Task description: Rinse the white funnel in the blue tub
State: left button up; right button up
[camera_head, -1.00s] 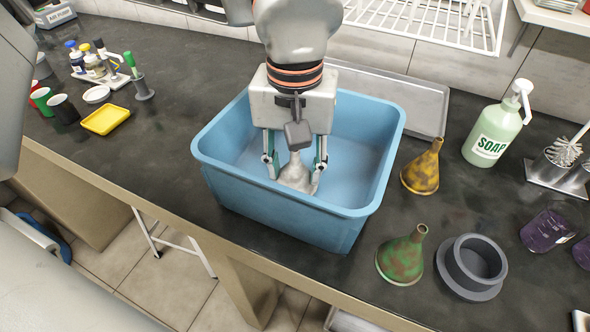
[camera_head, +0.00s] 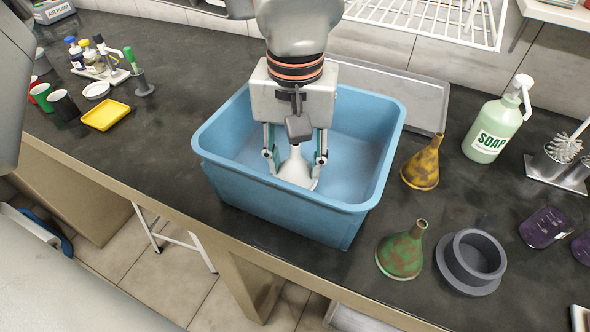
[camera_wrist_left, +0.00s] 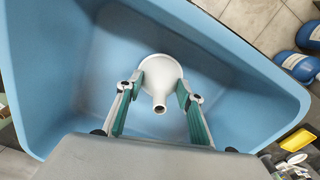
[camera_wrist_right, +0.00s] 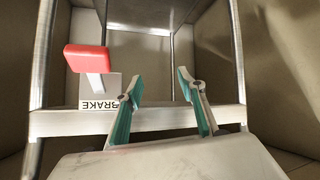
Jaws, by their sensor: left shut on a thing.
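The blue tub (camera_head: 222,208) stands on the dark bench. My left gripper (camera_head: 296,180) reaches down into it and is shut on the white funnel (camera_head: 294,165). The funnel is inside the tub, wide mouth down and spout up, and looks plain white and clean. In the left wrist view the funnel (camera_wrist_left: 162,72) sits between the two fingers, its spout pointing toward the camera, with the tub's blue walls around it. I cannot tell whether its rim touches the tub floor. My right gripper (camera_wrist_right: 158,77) shows only in its wrist view, open and empty.
A yellow-brown funnel (camera_head: 421,166), a green-brown funnel (camera_head: 402,254) and a grey ring-shaped holder (camera_head: 471,263) stand right of the tub. A soap bottle (camera_head: 494,128) is behind them. A metal tray (camera_head: 425,97) lies behind the tub. A red brake handle (camera_wrist_right: 87,58) is near my right gripper.

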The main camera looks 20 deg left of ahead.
aim_at(295, 147)
pick_arm(q)
jog(key=shift+r+p, duration=0.35)
jog(key=shift+r, duration=0.6)
jog(key=shift+r+p, duration=0.7)
jog(key=shift+r, duration=0.5)
jog(key=shift+r+p, duration=0.75)
jog(key=shift+r, duration=0.45)
jog(key=shift+r+p, duration=0.55)
jog(key=shift+r, duration=0.3)
jog(key=shift+r+p, duration=0.9)
jog(key=shift+r, duration=0.35)
notch_tip(295, 147, up, 4)
jog(key=p, duration=0.3)
jog(key=shift+f, duration=0.2)
jog(key=shift+r+p, duration=0.75)
jog(key=shift+r, duration=0.1)
pick_arm(e)
jog(key=shift+m, duration=0.3)
jog(key=r, duration=0.3)
jog(key=s+r, duration=0.1)
jog(key=r, duration=0.1)
jog(key=shift+s+a+r, duration=0.1)
jog(key=shift+a+r, duration=0.1)
jog(key=shift+r, duration=0.2)
